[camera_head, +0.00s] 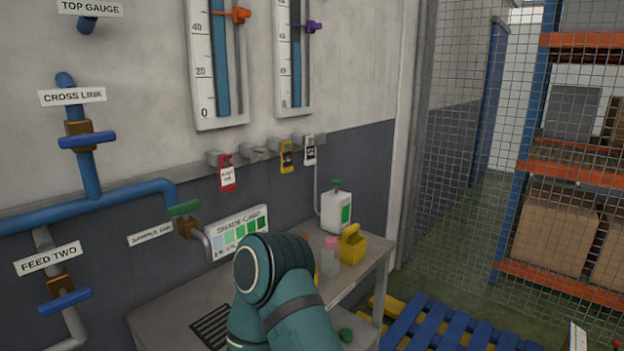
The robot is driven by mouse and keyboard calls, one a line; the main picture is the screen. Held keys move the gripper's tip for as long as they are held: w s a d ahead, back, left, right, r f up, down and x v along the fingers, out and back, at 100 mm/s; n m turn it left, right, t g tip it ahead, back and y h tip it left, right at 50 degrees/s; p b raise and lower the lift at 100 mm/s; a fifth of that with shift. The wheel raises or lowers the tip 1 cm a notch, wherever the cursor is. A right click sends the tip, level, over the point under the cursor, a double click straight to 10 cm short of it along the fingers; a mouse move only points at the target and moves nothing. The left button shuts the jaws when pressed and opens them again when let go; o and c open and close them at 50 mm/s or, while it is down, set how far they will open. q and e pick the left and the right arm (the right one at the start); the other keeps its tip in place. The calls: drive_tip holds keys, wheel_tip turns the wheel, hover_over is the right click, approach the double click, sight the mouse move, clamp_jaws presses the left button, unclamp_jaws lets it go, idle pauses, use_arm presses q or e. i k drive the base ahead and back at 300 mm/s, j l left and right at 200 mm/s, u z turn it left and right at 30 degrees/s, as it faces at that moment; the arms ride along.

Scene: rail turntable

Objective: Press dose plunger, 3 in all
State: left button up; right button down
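A white dosing container (330,213) with a green patch on its side stands at the back of the bench (172,320). A green knob (337,184) sits on top of it, raised above the body; it looks like the dose plunger. A thin pipe or tube runs up the wall beside the container. One of my teal arms (290,300) rises from the bottom middle and covers the bench's centre. I cannot tell from this view which arm it is. Neither gripper shows; one may be hidden behind this arm.
A clear bottle with a pink cap (330,256) and a yellow container (352,244) stand right of my arm. A shade card (240,232) stands behind it. Blue pipes and valves (88,140) line the left wall. A blue pallet (450,325) lies right, before a mesh fence (470,150).

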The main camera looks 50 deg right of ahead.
sight(337, 182)
drive_tip(key=l+u, duration=0.1)
drive_tip(key=l, duration=0.4)
drive_tip(key=k+l+u, duration=0.15)
drive_tip(key=l, duration=0.35)
drive_tip(key=l+u, duration=0.1)
drive_tip(key=l, duration=0.35)
drive_tip(key=k+l+u, duration=0.15)
drive_tip(key=l, duration=0.35)
drive_tip(key=k+l, duration=0.1)
drive_tip(key=l, duration=0.45)
drive_tip(key=k+l, duration=0.1)
drive_tip(key=l, duration=0.4)
drive_tip(key=k+l, duration=0.1)
drive_tip(key=l, duration=0.45)
drive_tip(key=k+l, duration=0.1)
drive_tip(key=l, duration=0.4)
